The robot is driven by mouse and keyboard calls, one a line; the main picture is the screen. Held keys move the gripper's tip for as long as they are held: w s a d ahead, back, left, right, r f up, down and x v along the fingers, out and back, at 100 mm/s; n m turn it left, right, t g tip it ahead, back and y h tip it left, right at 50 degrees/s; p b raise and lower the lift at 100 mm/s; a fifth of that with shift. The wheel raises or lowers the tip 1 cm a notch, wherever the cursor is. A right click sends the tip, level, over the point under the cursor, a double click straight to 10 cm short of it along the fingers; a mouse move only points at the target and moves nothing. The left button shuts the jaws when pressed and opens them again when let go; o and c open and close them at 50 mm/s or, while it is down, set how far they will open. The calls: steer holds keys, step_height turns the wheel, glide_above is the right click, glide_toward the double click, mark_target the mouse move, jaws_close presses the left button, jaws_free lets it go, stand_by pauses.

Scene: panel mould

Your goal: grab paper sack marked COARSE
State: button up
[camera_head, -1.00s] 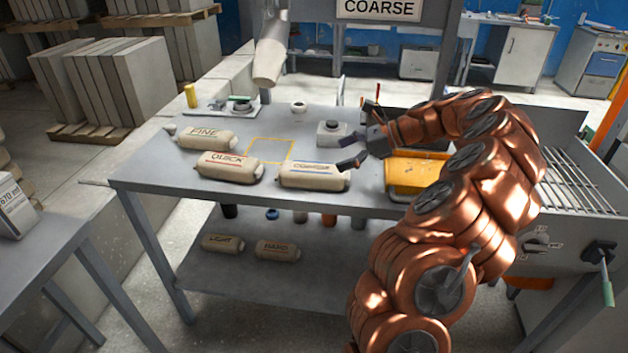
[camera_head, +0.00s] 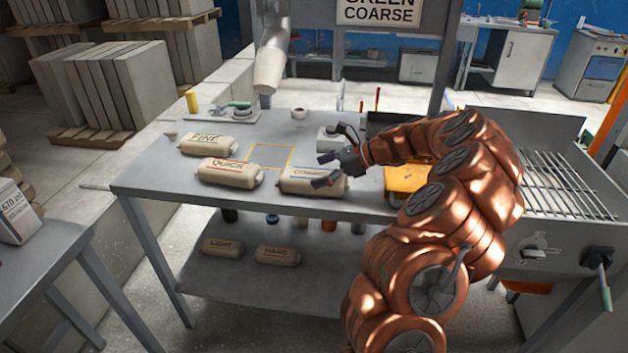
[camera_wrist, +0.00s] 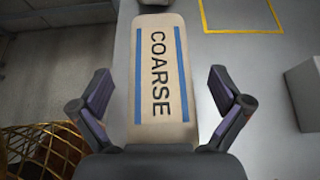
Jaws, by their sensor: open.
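The paper sack marked COARSE (camera_head: 300,182) lies on the grey workbench, right of the QUICK sack. In the wrist view the COARSE sack (camera_wrist: 160,80) is beige with two blue stripes and dark lettering. My gripper (camera_head: 325,170) is open just above the sack's right part. In the wrist view my gripper's fingers (camera_wrist: 162,92) stand apart on either side of the sack, with visible gaps. Part of the sack's label is hidden by a finger in the head view.
The QUICK sack (camera_head: 231,172) and FINE sack (camera_head: 207,145) lie to the left. A yellow outlined square (camera_head: 270,157) is behind the sacks. An orange-yellow container (camera_head: 402,180) stands right, and a small grey block (camera_head: 327,140) behind. LIGHT (camera_head: 221,247) and HARD (camera_head: 278,255) sacks lie on the lower shelf.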

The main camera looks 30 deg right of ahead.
steer(key=c, duration=1.8)
